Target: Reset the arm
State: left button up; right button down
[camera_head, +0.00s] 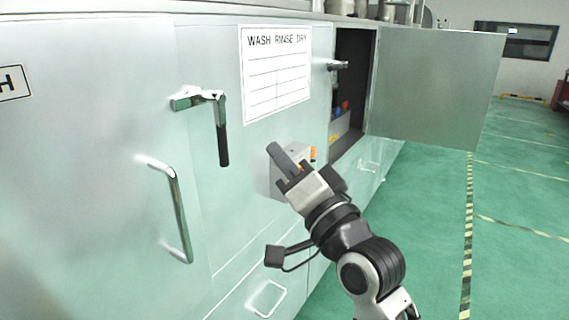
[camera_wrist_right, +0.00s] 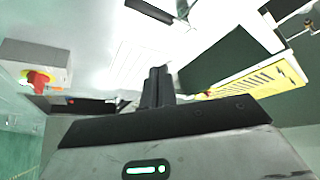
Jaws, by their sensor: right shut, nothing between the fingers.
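My right gripper (camera_head: 274,152) is shut and empty in the head view, its fingers pointing up and left in front of the metal cabinet front. In the right wrist view its fingers (camera_wrist_right: 157,84) are together with nothing between them. My right arm comes in from the lower right. My left gripper is not in view.
A black-handled lever latch (camera_head: 222,130) and a chrome bar handle (camera_head: 181,215) stick out from the cabinet. A cabinet door (camera_head: 437,88) stands open at the right. A control box with a red button (camera_wrist_right: 38,79) shows in the wrist view. Green floor (camera_head: 430,210) is clear at the right.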

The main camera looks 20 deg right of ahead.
jog(key=shift+s, duration=0.45)
notch_tip(320, 180, down, 21)
jog(key=s+n+g+h, duration=0.2)
jog(key=n+g, duration=0.2)
jog(key=g, duration=0.1)
jog(key=s+f+n+g, duration=0.3)
jog(key=s+f, duration=0.4)
jog(key=f, duration=0.3)
jog(key=s+a+f+n+g, duration=0.1)
jog(key=s+f+n+g, duration=0.2)
jog(key=s+f, duration=0.5)
notch_tip(320, 180, down, 3)
jog(key=shift+r, duration=0.2)
jog(key=shift+a, duration=0.1)
